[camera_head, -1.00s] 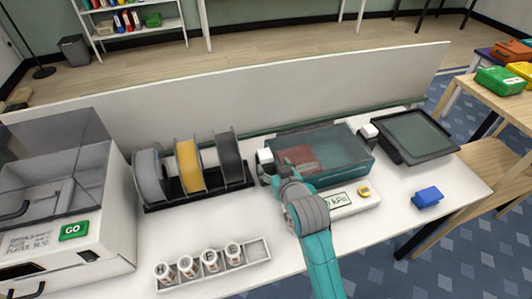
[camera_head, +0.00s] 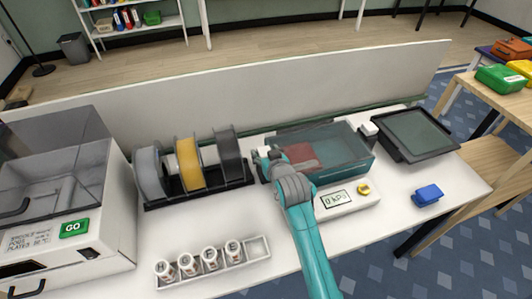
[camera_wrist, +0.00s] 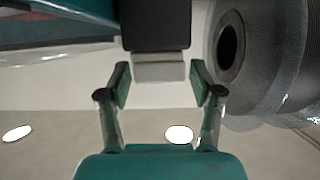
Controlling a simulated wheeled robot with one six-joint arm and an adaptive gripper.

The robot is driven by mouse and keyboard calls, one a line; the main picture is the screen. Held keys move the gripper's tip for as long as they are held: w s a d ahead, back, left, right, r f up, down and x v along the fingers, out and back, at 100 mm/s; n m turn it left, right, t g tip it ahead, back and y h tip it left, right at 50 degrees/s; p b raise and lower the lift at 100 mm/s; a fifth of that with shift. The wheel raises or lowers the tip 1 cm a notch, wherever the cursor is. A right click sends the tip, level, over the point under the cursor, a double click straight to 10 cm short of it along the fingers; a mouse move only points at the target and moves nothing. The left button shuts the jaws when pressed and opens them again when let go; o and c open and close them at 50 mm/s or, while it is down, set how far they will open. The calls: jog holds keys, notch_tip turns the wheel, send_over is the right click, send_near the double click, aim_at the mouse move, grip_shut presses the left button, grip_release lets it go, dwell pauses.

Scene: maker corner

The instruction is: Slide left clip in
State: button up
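The teal see-through box (camera_head: 340,145) stands on the table with a reddish thing inside. The left clip (camera_head: 263,153) is a small white block at its left end, partly covered by my arm. In the wrist view, a block with a dark body and pale grey end (camera_wrist: 158,70), seemingly that clip, sits just ahead of my gripper (camera_wrist: 160,82). My fingers are open, one on each side of its pale end, with small gaps. The right clip (camera_head: 369,129), a white block, stands at the box's right end.
A rack of filament spools (camera_head: 189,164) stands close left of the box; a dark spool (camera_wrist: 265,55) looms at right in the wrist view. A panel with a kPa display (camera_head: 336,200) lies in front. A dark tray (camera_head: 412,135) is at right.

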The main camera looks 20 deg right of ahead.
grip_shut()
jog(key=shift+d, duration=1.5)
jog(key=shift+o, duration=1.7)
grip_release()
jog(key=shift+d, duration=0.1)
notch_tip(320, 180, up, 10)
